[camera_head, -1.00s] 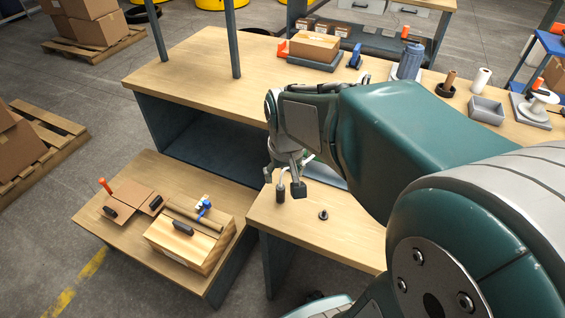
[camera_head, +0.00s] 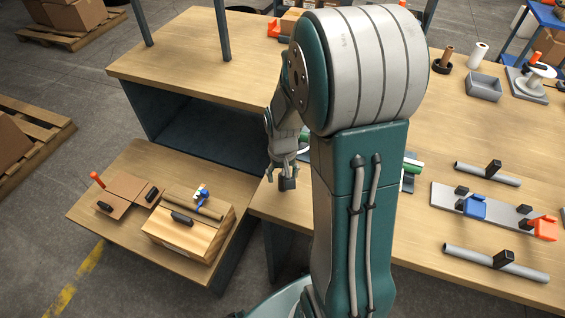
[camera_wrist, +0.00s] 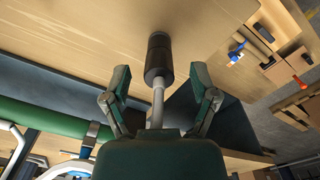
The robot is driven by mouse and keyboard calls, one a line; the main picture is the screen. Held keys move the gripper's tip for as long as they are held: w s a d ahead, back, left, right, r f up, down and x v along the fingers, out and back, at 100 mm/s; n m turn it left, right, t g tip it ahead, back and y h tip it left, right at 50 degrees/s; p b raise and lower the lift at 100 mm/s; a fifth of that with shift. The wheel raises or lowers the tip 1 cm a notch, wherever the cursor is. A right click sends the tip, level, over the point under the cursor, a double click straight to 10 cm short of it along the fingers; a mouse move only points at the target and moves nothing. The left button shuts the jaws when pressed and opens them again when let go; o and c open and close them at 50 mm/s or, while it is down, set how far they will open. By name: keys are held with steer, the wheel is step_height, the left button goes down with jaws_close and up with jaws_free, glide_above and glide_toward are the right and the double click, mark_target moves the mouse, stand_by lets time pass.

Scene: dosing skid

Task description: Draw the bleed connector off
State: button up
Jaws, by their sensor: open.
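In the wrist view a black cylinder on a thin grey stem (camera_wrist: 158,110), which looks like the bleed connector (camera_wrist: 158,60), lies between my fingers. My gripper (camera_wrist: 158,80) is open, one finger on each side, with a visible gap to the cylinder and stem on both sides. In the head view my gripper (camera_head: 280,178) points down over the near left edge of the bench, and a small dark block (camera_head: 288,184) shows at its fingers. My arm hides the bench to the right of it. A green pipe (camera_wrist: 48,118) runs at the left of the wrist view.
A lower table (camera_head: 120,225) at left holds a wooden box (camera_head: 190,235) with a blue clamp. On the bench at right lie a grey plate (camera_head: 445,195) with blue (camera_head: 474,207) and orange (camera_head: 545,228) handles, and two grey pipes. Bare wood shows between them.

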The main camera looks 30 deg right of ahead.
steer(key=shift+f, duration=1.1)
jaws_close()
steer(key=shift+r, duration=2.4)
